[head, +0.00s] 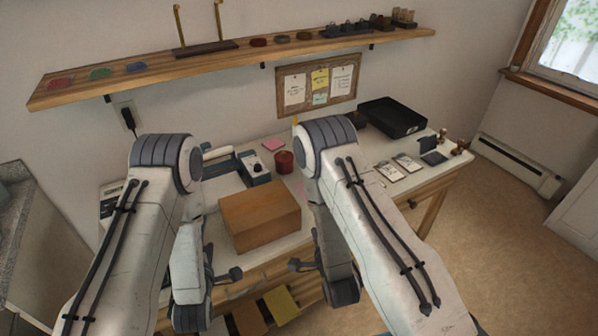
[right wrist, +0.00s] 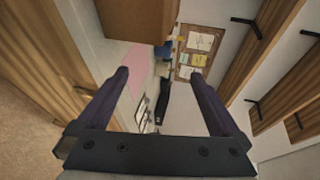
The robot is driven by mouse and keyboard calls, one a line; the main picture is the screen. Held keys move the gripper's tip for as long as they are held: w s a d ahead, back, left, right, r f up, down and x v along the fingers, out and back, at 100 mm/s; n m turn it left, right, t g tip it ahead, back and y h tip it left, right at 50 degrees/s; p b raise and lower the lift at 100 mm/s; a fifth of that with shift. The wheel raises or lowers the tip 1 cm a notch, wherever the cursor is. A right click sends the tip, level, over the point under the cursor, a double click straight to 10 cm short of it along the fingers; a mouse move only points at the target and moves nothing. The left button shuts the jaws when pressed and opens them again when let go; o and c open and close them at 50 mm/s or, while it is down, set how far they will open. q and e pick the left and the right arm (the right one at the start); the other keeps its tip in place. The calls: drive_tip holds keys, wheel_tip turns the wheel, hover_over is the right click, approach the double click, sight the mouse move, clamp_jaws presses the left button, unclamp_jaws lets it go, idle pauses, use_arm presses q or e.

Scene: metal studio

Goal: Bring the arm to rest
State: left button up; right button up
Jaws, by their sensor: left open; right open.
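Both of my arms are bent, with the forearms hanging down at the front edge of the white-topped desk (head: 355,205). My left gripper (head: 232,274) is in front of the brown box (head: 260,217), low and left of centre in the head view. My right gripper (head: 296,265) is to the right of it, also in front of the desk. The tips point toward each other with a gap between them. In the right wrist view my right gripper (right wrist: 160,73) has its two dark fingers spread, with nothing held between them. The left gripper is seen side-on and shows nothing held.
The brown box stands near the desk's front edge, close behind my grippers. A dark red pot (head: 284,162), a black tray (head: 393,118) and cards (head: 399,165) are on the desk. A wooden shelf (head: 240,58) runs along the wall. Floor at right (head: 500,230) is clear.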

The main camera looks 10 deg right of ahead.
idle(0.4)
drive_tip(key=x, duration=1.2)
drive_tip(key=shift+w, duration=0.2)
drive_tip(key=shift+s, duration=0.15)
use_arm(q)
drive_tip(key=shift+x, duration=3.35)
drive_tip(key=shift+s, duration=0.1)
